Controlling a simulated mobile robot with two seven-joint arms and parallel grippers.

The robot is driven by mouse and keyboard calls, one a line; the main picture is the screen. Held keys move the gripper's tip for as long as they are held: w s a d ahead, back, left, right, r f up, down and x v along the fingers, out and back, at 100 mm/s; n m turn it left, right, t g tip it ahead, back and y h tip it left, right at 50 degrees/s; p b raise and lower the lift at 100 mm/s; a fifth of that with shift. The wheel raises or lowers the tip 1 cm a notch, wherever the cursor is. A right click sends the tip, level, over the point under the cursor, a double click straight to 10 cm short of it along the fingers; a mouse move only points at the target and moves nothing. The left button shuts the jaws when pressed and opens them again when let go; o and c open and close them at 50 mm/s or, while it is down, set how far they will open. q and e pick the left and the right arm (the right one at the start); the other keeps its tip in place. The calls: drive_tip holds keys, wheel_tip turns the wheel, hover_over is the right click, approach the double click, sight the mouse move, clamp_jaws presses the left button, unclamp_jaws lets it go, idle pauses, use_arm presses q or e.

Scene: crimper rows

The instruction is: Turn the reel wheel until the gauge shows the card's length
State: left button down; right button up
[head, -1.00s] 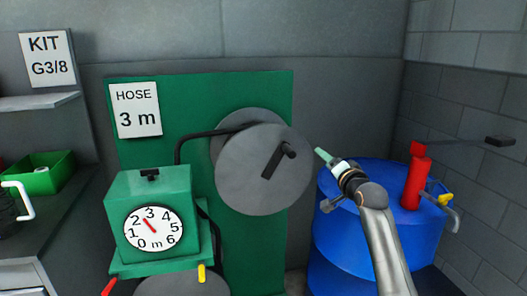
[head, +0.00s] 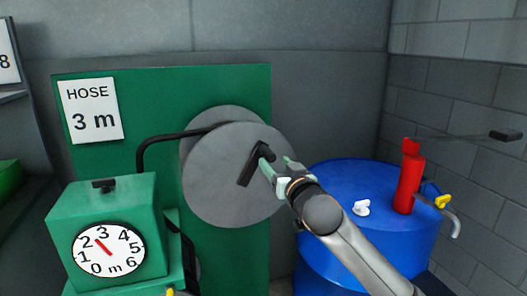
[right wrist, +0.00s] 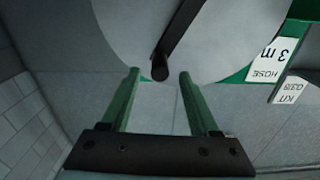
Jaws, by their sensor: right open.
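The reel wheel (head: 225,180) is a grey disc on a green panel, with a black crank arm and handle (head: 252,165). My right gripper (head: 276,164) is open at the handle. In the right wrist view, the handle's end (right wrist: 160,70) lies between the two green fingertips, with gaps on both sides. The gauge (head: 108,250) is a white dial on a green box at lower left. Its red needle points between 2 and 3. The card (head: 90,110) reads "HOSE 3 m". My left gripper is out of view.
A blue drum (head: 335,235) stands right of the wheel, under my right arm. A red pump (head: 408,180) with a long lever and a yellow-tipped spout rises from it. A black hose (head: 160,145) runs from the gauge box to the reel. A block wall closes the right side.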

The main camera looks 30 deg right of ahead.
sight(265, 151)
drive_tip(key=x, duration=0.8)
drive_tip(key=shift+w+p, duration=0.35)
clamp_jaws()
idle(0.5)
